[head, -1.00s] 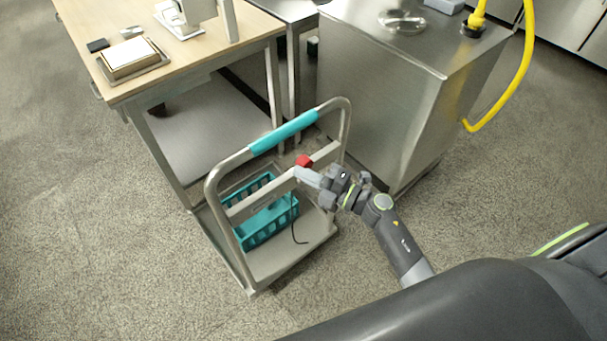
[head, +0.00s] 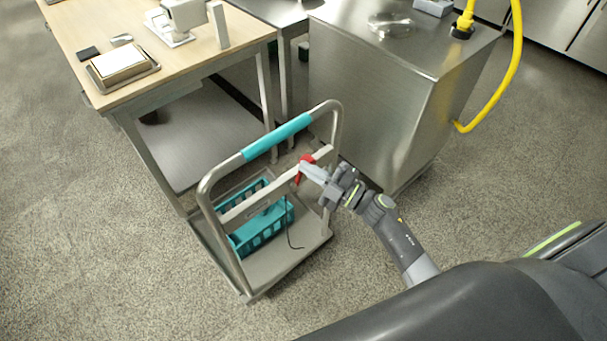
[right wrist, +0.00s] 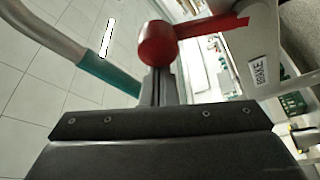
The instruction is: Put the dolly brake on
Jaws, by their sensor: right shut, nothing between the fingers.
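The dolly (head: 245,262) stands on the floor with its upright handle frame and teal grip (head: 275,138). A red brake lever (head: 308,158) is on the frame's crossbar (head: 245,207). In the right wrist view the lever (right wrist: 205,28) runs from the frame on the right to a round red knob, beside a white "BRAKE" label (right wrist: 258,70). My right gripper (head: 312,171) is shut and empty, its tips at the lever. In the right wrist view the closed fingers (right wrist: 158,82) are right by the knob; contact is hard to tell. My left gripper is not in view.
A teal basket (head: 262,232) with a dark cord beside it rests on the dolly deck. A wooden-topped table (head: 200,55) stands to the left. A steel machine cabinet (head: 370,90) with a yellow hose (head: 518,60) stands behind. Floor at front left is clear.

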